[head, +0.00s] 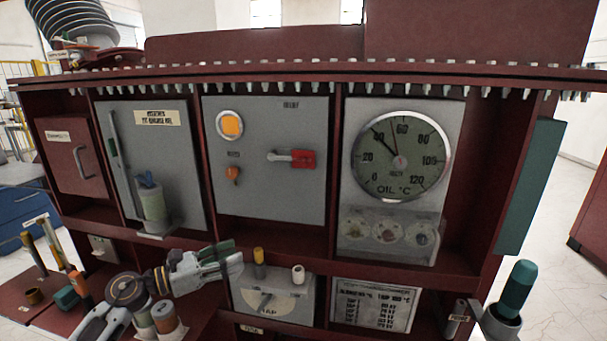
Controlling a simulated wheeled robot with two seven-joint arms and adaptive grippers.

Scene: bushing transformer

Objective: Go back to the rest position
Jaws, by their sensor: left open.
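My left gripper (232,259) reaches in from the lower left of the head view. It points right, in front of the lower part of the dark red transformer cabinet (340,84). Its jaws are open and I see nothing between them. The tips are close to the grey box (275,304) marked "TAP", but I cannot tell whether they touch it. My left arm hides part of the lower shelf. My right gripper does not show in the head view.
An oil dial (400,158), a grey panel with a red handle (302,159) and a green holder (153,204) line the cabinet. Several tools stand on the lower left shelf (25,318). A teal-handled item (516,289) sits in a cup at right. Floor shows beyond it.

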